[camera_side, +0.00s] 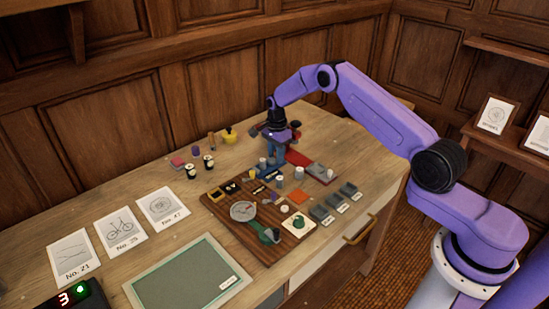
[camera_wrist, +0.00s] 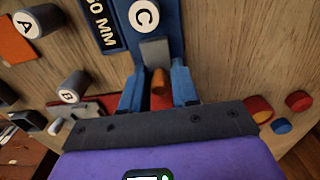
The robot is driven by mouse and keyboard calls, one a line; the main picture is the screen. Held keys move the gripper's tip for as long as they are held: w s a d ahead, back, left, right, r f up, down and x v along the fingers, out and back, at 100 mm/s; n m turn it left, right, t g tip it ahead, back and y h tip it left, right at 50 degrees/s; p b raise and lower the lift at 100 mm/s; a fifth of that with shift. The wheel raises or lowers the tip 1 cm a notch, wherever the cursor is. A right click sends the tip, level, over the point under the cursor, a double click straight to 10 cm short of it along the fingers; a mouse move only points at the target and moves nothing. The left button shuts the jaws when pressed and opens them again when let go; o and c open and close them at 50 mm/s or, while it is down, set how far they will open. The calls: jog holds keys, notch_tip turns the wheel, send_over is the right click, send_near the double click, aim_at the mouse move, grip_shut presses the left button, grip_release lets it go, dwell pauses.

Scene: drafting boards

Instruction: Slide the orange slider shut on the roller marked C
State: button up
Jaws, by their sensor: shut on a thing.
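The roller marked C (camera_wrist: 143,16) stands at the top of the wrist view on a blue mount, with its round white label facing up. Below it is a grey block (camera_wrist: 155,52). The orange slider (camera_wrist: 159,90) sits just under that block, between my blue fingertips. My gripper (camera_wrist: 157,92) is shut on the slider, one finger on each side. In the side view my gripper (camera_side: 273,150) reaches down at the far end of the dark board. There the slider is too small and covered to make out.
Rollers A (camera_wrist: 31,23) and B (camera_wrist: 72,86) stand left of C, near a dark "80 MM" label (camera_wrist: 103,20). The side view shows a crowded wooden board (camera_side: 233,219), a green drawing board (camera_side: 187,281) and picture cards.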

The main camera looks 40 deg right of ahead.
aim_at(269, 161)
jog(key=shift+a, duration=1.9)
dwell(2.0)
jog(key=shift+d, duration=0.35)
dwell(1.5)
jog(key=o, duration=0.8)
jog(key=shift+d, duration=0.1)
jog(key=shift+r, duration=0.1)
jog(key=shift+d+r, duration=0.1)
jog(key=shift+r, duration=3.3)
